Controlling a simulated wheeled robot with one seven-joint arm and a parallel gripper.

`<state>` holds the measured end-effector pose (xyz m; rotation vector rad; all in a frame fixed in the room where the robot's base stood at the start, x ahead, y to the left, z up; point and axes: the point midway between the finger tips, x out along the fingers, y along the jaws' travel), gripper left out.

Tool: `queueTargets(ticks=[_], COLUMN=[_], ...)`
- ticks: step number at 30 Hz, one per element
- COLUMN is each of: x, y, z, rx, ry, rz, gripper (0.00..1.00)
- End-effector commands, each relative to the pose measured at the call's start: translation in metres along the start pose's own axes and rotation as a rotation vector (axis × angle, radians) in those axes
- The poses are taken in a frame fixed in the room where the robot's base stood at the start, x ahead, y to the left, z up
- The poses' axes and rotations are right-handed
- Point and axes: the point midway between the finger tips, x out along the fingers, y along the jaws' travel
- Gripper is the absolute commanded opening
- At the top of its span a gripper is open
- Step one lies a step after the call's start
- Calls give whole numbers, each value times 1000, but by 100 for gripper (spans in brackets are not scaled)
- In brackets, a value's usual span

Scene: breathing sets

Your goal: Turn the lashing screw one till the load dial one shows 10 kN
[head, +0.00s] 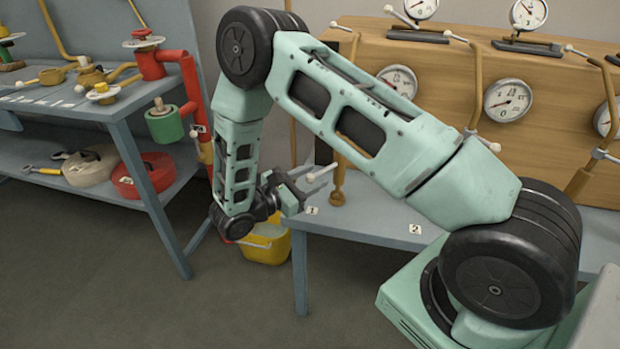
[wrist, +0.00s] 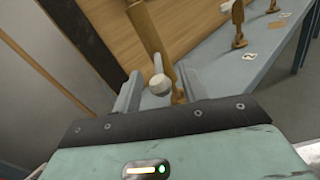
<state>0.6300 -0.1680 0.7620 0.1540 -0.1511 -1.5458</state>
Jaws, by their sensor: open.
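Lashing screw one, a tall brass-coloured rod (head: 338,188), stands by the label 1 at the left end of the bench in the head view. It also shows in the wrist view (wrist: 146,30). Its pale ball-ended handle (head: 310,178) is at my gripper (head: 318,180). In the wrist view the ball (wrist: 160,85) sits between the two open fingers, with gaps visible on both sides. The nearest round white dial, probably load dial one (head: 398,80), is on the wooden crate, partly cut off by my arm. Its reading is too small to tell.
The wooden crate (head: 560,75) carries more dials and rods along the bench (head: 370,222). A yellow bucket (head: 265,245) stands on the floor below. A blue-grey table (head: 120,105) with red pipework and hoses is at left. Floor between is free.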

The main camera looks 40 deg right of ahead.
Motion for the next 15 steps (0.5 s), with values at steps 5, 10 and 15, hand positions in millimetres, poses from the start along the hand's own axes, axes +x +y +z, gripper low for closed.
queueTargets(ticks=[5, 10, 15], x=[0, -1, -1], y=[0, -1, -11], z=[0, 1, 5], rx=[0, -1, -6], ry=[0, 0, 16], rz=[0, 11, 106], gripper=[0, 0, 0])
